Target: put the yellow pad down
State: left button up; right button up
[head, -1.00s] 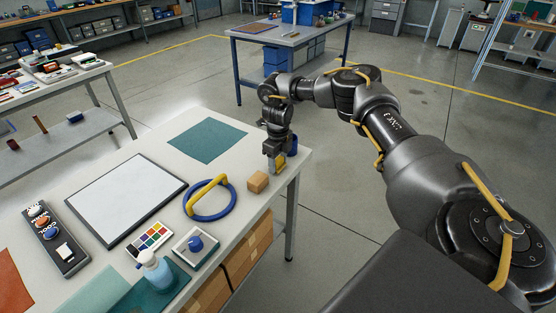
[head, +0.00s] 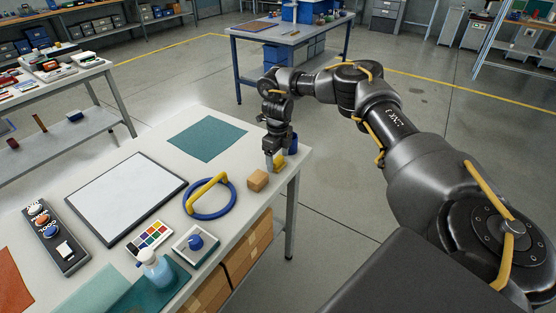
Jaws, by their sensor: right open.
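The yellow pad (head: 280,160) stands small and upright near the far right corner of the workbench, partly hidden by my right gripper. My right gripper (head: 274,164) points down at the pad, its jaws open. At this size I cannot tell whether a finger still touches the pad. My left gripper is out of view.
A blue ring with a yellow bar (head: 211,213) lies left. The teal mat (head: 207,138) is bare.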

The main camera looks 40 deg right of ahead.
aim_at(278, 159)
notch_tip(278, 159, up, 11)
dwell(0.3)
dwell(0.5)
